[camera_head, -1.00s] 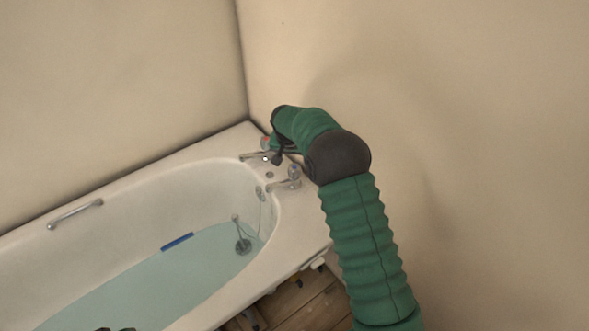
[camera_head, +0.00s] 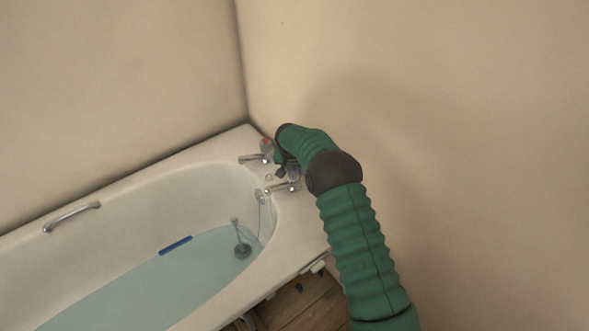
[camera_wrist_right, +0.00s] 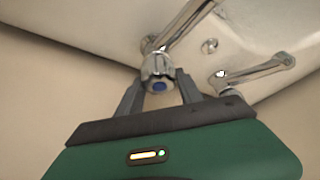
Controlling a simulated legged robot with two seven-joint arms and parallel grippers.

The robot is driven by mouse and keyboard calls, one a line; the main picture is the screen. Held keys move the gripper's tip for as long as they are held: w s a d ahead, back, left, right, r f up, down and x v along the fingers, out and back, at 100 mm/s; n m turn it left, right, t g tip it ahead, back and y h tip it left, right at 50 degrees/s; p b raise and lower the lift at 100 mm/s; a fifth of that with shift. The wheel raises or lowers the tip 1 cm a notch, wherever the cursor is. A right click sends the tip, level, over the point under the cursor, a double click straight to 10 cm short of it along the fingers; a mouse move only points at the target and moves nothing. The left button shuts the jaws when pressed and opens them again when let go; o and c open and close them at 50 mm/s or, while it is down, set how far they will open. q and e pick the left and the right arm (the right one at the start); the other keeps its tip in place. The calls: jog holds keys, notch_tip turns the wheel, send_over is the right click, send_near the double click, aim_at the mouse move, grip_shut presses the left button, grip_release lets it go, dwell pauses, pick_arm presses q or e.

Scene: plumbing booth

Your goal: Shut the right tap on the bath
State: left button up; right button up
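The right tap (camera_head: 294,173) is a chrome tap with a spout over the near side of the bath end. In the right wrist view its knob (camera_wrist_right: 158,72) has a blue cap. My right gripper (camera_head: 285,170) reaches down over this tap. In the right wrist view its fingers (camera_wrist_right: 160,84) stand apart, one on each side of the knob, with small gaps showing; a firm grip is not visible. The other tap (camera_head: 266,146), with a red cap, stands behind and is clear of the gripper in the head view. My left gripper is not in view.
The white bath (camera_head: 150,185) holds water, with a blue object (camera_head: 175,245) and a dark round piece (camera_head: 242,250) inside. A metal grab handle (camera_head: 71,216) is on the far side. Walls close in behind and to the right of the taps.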

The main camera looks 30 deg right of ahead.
jog(key=c, duration=0.6)
jog(key=shift+o, duration=0.2)
jog(key=shift+m, duration=0.3)
jog(key=shift+m+g+h, duration=0.3)
jog(key=shift+m+h, duration=0.1)
jog(key=shift+m, duration=0.7)
jog(key=shift+m+g, duration=0.6)
jog(key=shift+m, duration=0.9)
jog(key=shift+r, duration=0.1)
jog(key=o, duration=1.4)
jog(key=shift+h, duration=0.3)
